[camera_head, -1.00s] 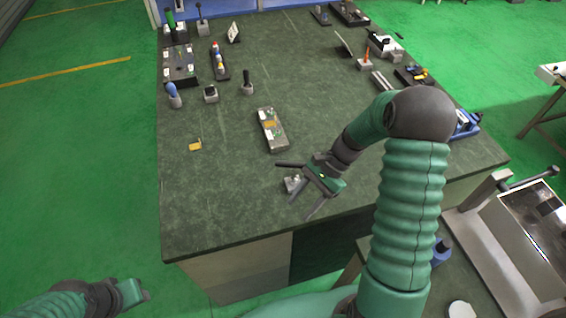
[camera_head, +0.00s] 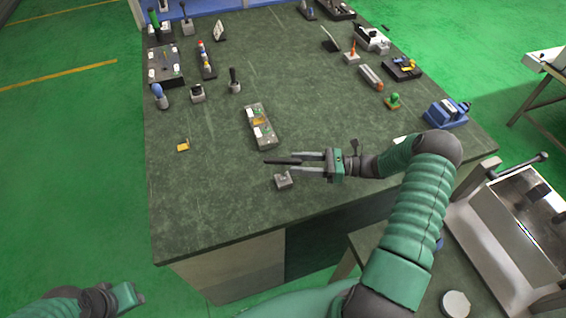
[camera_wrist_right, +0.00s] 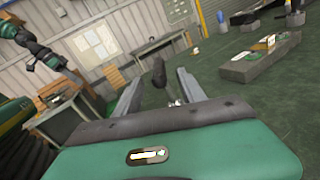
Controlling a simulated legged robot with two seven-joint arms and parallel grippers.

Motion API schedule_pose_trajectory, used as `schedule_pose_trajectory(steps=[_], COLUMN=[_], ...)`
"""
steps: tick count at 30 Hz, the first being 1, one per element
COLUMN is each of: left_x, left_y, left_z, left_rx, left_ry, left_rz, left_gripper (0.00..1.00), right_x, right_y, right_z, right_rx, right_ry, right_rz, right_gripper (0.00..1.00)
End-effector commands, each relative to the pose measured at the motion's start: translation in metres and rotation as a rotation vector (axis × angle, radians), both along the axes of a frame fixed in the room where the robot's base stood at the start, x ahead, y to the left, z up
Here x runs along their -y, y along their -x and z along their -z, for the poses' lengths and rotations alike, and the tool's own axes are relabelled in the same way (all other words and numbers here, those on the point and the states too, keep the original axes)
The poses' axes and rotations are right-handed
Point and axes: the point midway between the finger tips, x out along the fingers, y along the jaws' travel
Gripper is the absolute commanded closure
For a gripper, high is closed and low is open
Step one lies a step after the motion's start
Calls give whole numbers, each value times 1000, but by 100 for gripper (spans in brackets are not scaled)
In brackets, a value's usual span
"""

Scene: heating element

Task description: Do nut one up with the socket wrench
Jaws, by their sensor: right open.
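The socket wrench (camera_head: 280,160) has a dark handle lying roughly level above a small grey block (camera_head: 284,182) near the front of the table. My right gripper (camera_head: 302,164) is open just right of the handle, its fingers pointing left. In the right wrist view the dark handle (camera_wrist_right: 160,72) shows between the spread fingers, with a silver part below it; I cannot tell whether they touch. A grey fixture (camera_head: 259,127) with white and yellow parts lies behind the wrench. Nut one is too small to make out. My left gripper (camera_head: 132,295) is at the bottom left, off the table.
The dark green table (camera_head: 215,205) is clear at its front left. A small yellow piece (camera_head: 183,146) lies left of the fixture. Several upright tools stand at the back left. A blue device (camera_head: 446,114) and a green-topped piece (camera_head: 393,101) are on the right.

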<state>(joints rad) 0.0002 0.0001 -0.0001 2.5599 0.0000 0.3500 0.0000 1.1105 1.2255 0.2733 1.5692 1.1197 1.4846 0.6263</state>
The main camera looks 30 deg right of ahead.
Motion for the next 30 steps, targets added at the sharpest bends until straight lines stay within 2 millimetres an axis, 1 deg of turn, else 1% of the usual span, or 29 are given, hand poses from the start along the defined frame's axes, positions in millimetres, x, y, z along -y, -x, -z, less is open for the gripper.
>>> schedule_pose_trajectory(steps=[4,6,9,11,16,27,30], left_x=[0,0,0,0,0,0,0], left_y=[0,0,0,0,0,0,0], left_z=[-8,-13,-16,-16,-14,-14,-14], left_rx=[0,0,0,0,0,0,0], left_ry=[0,0,0,0,0,0,0], left_rz=[0,1,1,0,0,0,0], left_gripper=[64,64,64,64,64,64,64], right_x=[-15,-27,-41,-44,-42,-41,-41], right_y=[-11,-20,-29,-32,-32,-32,-32], right_z=[-5,-7,-6,-5,-3,-3,-2], right_rx=[0,-2,-2,-1,-1,-2,-2], right_ry=[0,1,4,4,3,2,3], right_rz=[-4,-5,-5,-2,-1,-1,-1], right_gripper=[52,52,52,52,52,100,100])
